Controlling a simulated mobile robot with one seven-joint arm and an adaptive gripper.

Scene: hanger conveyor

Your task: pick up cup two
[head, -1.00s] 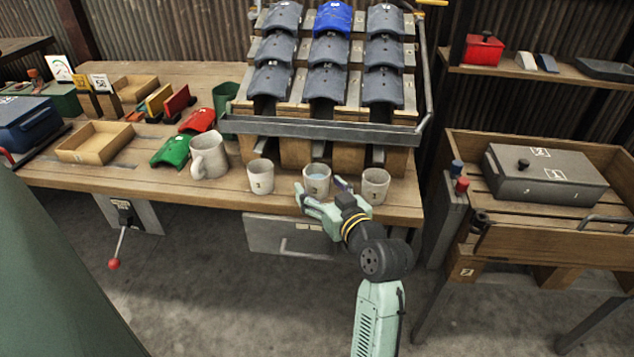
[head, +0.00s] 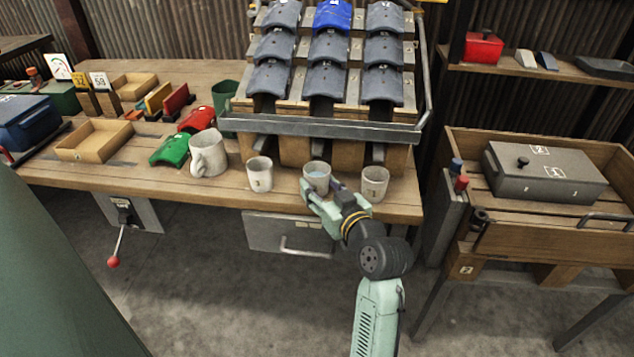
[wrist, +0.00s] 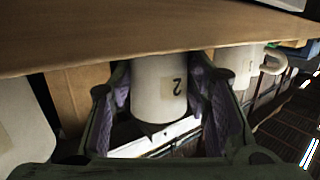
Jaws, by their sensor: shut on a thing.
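Cup two is a small off-white cup (head: 317,176) with bluish contents, the middle one of three at the front edge of the wooden bench. In the wrist view the cup (wrist: 160,88) shows a "2" label and sits between the purple finger pads. My gripper (head: 322,188) is shut on it, with a finger on each side; the wrist view also shows my gripper (wrist: 165,100) around the cup. The head view does not clearly show whether the cup's base is off the bench, as my gripper hides its lower part.
Cup one (head: 260,175) stands to the left and cup three (head: 374,184) close to the right. A larger white mug (head: 208,154) is further left. A metal rail (head: 325,128) of the sloped rack runs behind the cups.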

